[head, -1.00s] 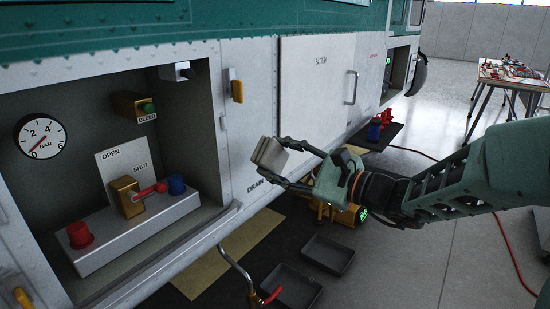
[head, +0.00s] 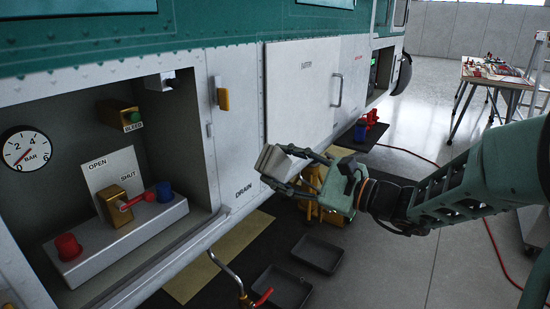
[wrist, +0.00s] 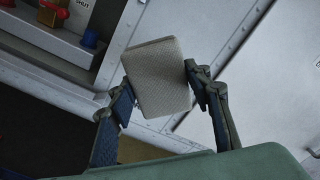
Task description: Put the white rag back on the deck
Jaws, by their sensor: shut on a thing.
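The white rag is a folded, greyish-white block (head: 274,162). In the wrist view the rag (wrist: 158,75) sits tilted between the two dark fingers of my gripper (wrist: 163,90). Which surface the task calls the deck, I cannot tell. An open service bay (head: 185,232) with a grey ledge, a red-handled valve (head: 122,203), a red knob and a blue knob is to the left.
Below are two black trays (head: 318,254), a bent pipe with a red tap (head: 240,285) and tan mats (head: 215,262) on a dark mat. A yellow device (head: 318,212) stands behind my gripper. A table (head: 495,72) with small items is far right. Grey floor lies between.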

